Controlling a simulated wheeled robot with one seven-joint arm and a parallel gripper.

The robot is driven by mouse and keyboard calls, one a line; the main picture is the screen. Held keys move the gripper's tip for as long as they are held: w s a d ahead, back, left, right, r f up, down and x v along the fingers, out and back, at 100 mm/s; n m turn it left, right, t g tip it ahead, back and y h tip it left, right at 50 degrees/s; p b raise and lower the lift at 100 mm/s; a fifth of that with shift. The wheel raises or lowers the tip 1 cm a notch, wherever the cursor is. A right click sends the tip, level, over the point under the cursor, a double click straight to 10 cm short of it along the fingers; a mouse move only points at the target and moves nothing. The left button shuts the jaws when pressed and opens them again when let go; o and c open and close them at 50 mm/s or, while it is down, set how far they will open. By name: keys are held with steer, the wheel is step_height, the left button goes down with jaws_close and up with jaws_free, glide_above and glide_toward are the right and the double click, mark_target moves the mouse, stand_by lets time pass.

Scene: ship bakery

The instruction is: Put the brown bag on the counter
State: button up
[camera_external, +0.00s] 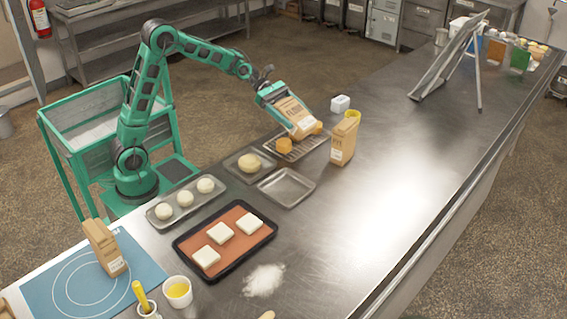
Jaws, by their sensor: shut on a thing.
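My gripper (274,95) is shut on the top of a brown bag (297,117) with a white label at its lower end. The bag is tilted, over the wire rack (315,145) with orange-yellow pieces near the middle of the steel counter (385,170). I cannot tell whether the bag's lower end touches the rack or the pieces. A second brown bag (342,142) stands upright on the counter just right of the rack. A third brown bag (104,246) stands on the blue mat at the lower left.
An empty metal tray (287,187), a tray with one dough ball (249,163), a tray with dough balls (186,200) and a dark tray with white squares (225,240) lie in front. The counter's right side is mostly clear up to the slanted stand (447,65).

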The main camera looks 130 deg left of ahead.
mark_target(305, 111)
steer(key=s+a+r, duration=0.1)
steer(key=s+r, duration=0.1)
steer(key=shift+s+a+r, duration=0.1)
steer(key=shift+s+a, duration=0.3)
steer(key=shift+s+a+r, duration=0.15)
steer(key=shift+a, duration=0.1)
steer(key=w+n+y, duration=0.1)
steer(key=w+a+f+n+y, duration=0.1)
steer(key=w+f+n+y, duration=0.1)
steer(key=shift+w+a+g+y, duration=0.25)
steer(key=shift+a+g+y, duration=0.05)
steer(key=shift+a+y, duration=0.1)
steer(key=shift+w+a+f+n+y, duration=0.15)
steer(key=shift+a+f+n+y, duration=0.1)
steer(key=shift+n+y, duration=0.4)
steer(key=shift+s+a+f+n+g+y, duration=0.1)
steer(key=shift+s+a+n+g+y, duration=0.1)
steer(key=shift+n+g+y, duration=0.5)
steer(key=shift+s+a+f+n+g+y, duration=0.1)
steer(key=shift+a+n+g+y, duration=0.1)
steer(key=shift+n+g+y, duration=0.45)
